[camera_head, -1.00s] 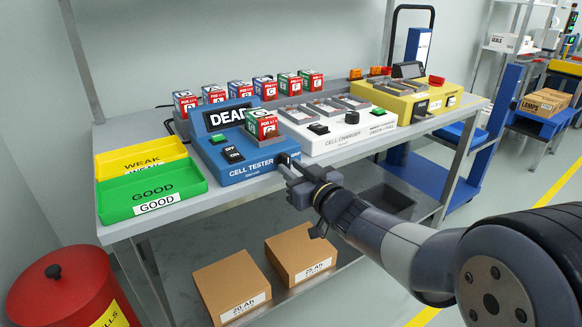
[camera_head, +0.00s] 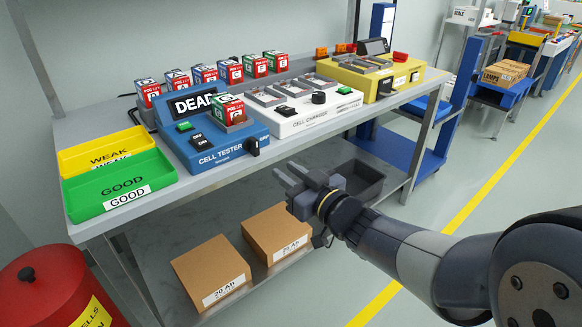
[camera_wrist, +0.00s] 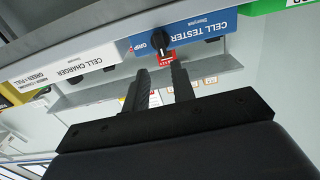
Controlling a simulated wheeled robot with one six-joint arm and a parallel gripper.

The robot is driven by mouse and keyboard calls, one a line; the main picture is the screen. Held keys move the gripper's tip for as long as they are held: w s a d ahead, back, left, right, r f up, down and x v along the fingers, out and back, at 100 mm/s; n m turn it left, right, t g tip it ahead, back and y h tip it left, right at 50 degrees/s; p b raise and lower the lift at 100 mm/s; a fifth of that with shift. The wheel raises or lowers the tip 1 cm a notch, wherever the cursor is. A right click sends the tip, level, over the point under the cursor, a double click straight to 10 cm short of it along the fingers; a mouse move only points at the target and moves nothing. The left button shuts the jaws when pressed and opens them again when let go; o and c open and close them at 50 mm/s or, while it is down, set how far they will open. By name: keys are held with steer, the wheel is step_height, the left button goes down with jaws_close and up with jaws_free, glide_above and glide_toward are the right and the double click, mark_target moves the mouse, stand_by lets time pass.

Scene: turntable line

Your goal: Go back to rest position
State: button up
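My gripper (camera_head: 287,176) is in front of the bench, clear of the blue cell tester (camera_head: 215,158). In the wrist view its two dark fingers (camera_wrist: 160,85) stand apart with nothing between them. The tester's display (camera_head: 193,104) reads DEAD. A cell with a red, white and green case (camera_head: 229,110) sits in the tester. A black knob (camera_head: 252,146) is on the tester's front right; it also shows in the wrist view (camera_wrist: 161,40), beyond the fingers.
A green GOOD tray (camera_head: 120,200) and yellow WEAK tray (camera_head: 75,158) lie at the bench's left. Several cells stand along the back. A white charger (camera_head: 310,122) and yellow unit (camera_head: 385,83) stand right. Boxes (camera_head: 210,270) lie on the lower shelf. A red bin (camera_head: 60,290) stands front left.

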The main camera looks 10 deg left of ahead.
mark_target(257, 149)
steer(key=b+x, duration=0.2)
steer(key=x, duration=0.9)
steer(key=shift+s+d, duration=0.1)
